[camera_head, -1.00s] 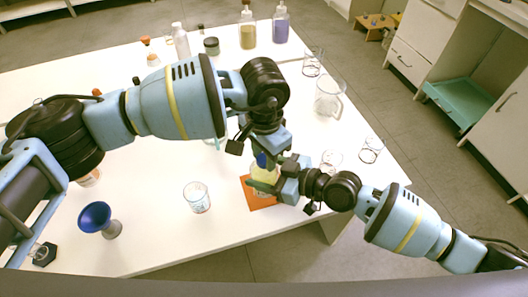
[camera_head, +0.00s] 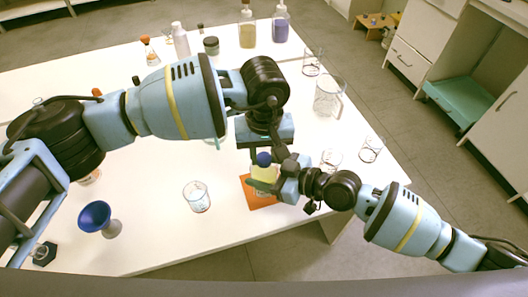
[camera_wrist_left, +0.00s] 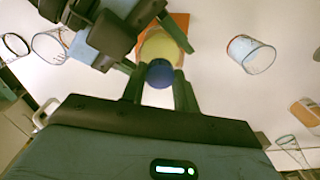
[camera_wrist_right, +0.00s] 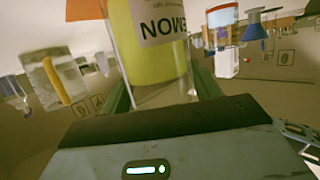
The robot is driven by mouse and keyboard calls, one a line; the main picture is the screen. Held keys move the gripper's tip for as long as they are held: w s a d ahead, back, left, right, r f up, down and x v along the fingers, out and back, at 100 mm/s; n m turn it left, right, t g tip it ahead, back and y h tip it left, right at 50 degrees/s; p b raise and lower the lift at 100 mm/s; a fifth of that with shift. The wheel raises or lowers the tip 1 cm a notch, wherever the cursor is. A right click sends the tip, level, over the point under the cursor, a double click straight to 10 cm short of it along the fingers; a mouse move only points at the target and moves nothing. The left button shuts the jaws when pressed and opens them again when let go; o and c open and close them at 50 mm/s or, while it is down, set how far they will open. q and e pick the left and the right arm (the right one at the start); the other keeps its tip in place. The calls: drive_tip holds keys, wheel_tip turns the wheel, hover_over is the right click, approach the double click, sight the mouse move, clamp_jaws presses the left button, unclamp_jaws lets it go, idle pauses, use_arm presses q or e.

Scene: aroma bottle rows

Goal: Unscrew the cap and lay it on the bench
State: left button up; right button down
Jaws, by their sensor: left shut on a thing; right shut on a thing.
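A clear bottle of yellow liquid (camera_head: 264,174) stands over an orange mat (camera_head: 262,200). My right gripper (camera_head: 272,184) is shut on its body; in the right wrist view the yellow bottle (camera_wrist_right: 158,55) with a printed label fills the space between the fingers. A blue cap (camera_head: 264,158) is at the bottle's top. My left gripper (camera_head: 268,152) is shut on the cap from above. In the left wrist view the blue cap (camera_wrist_left: 160,73) sits between the fingertips, in front of the yellow bottle (camera_wrist_left: 162,46). I cannot tell whether cap and neck are apart.
A glass beaker (camera_head: 197,197) and a blue funnel (camera_head: 96,217) stand on the white bench (camera_head: 155,220) to the left. Clear glassware, including a large beaker (camera_head: 328,96), stands to the right. The bench front between funnel and beaker is clear.

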use_arm(q)
drive_tip(key=n, duration=1.5)
drive_tip(key=shift+n, duration=0.3)
drive_tip(key=n, duration=1.2)
drive_tip(key=shift+n, duration=0.3)
drive_tip(key=n, duration=0.4)
drive_tip(key=shift+n, duration=0.3)
drive_tip(key=n, duration=0.4)
drive_tip(key=shift+r+n, duration=0.1)
drive_tip(key=shift+n, duration=0.3)
drive_tip(key=n, duration=0.5)
